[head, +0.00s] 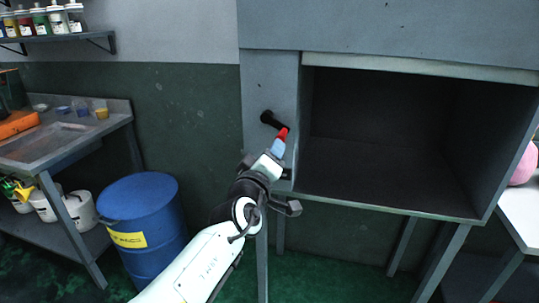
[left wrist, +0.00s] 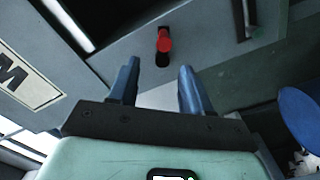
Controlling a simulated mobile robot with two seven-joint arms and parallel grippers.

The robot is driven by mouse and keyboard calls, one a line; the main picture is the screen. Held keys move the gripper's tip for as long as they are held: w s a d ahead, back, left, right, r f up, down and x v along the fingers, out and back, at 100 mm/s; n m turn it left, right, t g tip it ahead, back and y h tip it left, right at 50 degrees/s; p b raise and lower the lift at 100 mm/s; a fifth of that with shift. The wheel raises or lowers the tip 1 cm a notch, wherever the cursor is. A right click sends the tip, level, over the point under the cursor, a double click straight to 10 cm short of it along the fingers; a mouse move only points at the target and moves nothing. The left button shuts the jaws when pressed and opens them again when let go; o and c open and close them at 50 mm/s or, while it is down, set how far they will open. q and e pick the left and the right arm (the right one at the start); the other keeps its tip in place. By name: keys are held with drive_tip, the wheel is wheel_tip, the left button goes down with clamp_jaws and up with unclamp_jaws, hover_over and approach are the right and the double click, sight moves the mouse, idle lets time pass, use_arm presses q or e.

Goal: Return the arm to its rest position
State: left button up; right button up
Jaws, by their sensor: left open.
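My left arm reaches up from the bottom of the head view. Its gripper (head: 278,147) is in front of the narrow grey panel at the left of the open cabinet. In the left wrist view the two blue fingers (left wrist: 160,82) are spread apart with nothing between them. A red-tipped knob (left wrist: 164,41) on the panel lies just beyond the fingertips, apart from them in that view. The red tip (head: 283,133) also shows in the head view right above the fingers. My right gripper is in neither view.
The grey cabinet (head: 270,75) has an empty dark compartment (head: 385,120). A black handle (head: 272,120) sticks out of its panel. A blue drum (head: 140,215) and a metal sink bench (head: 65,148) stand at the left. A white table (head: 520,205) is at the right edge.

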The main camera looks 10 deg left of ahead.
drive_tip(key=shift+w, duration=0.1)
